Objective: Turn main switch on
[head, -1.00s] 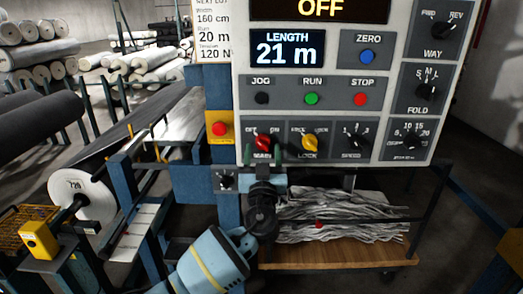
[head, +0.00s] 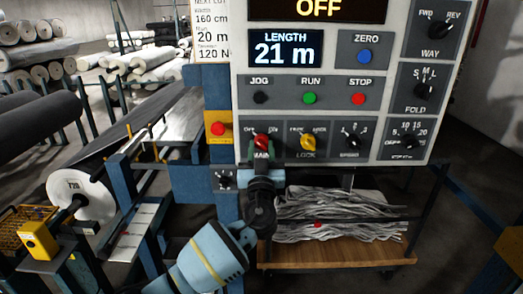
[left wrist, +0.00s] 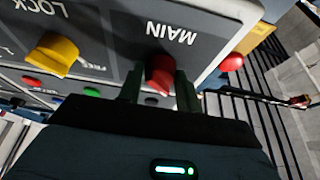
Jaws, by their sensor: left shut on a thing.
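The red main switch (head: 262,140) is a knob at the lower left of the grey control panel, labelled MAIN with OFF and ON marks. My left gripper (head: 266,150) reaches up to it from below and is shut on it. In the left wrist view the red knob (left wrist: 159,72) sits between the two dark green fingers (left wrist: 158,88). The exact angle of the knob is hard to read behind the fingers. The display (head: 319,9) at the panel's top reads OFF. My right gripper is not in view.
The yellow LOCK knob (head: 308,142) is close to the right of the main switch. A red button on a yellow box (head: 219,129) is close to its left. Below stands a cart (head: 335,252) with grey strips. Fabric rolls (head: 40,57) lie at the back left.

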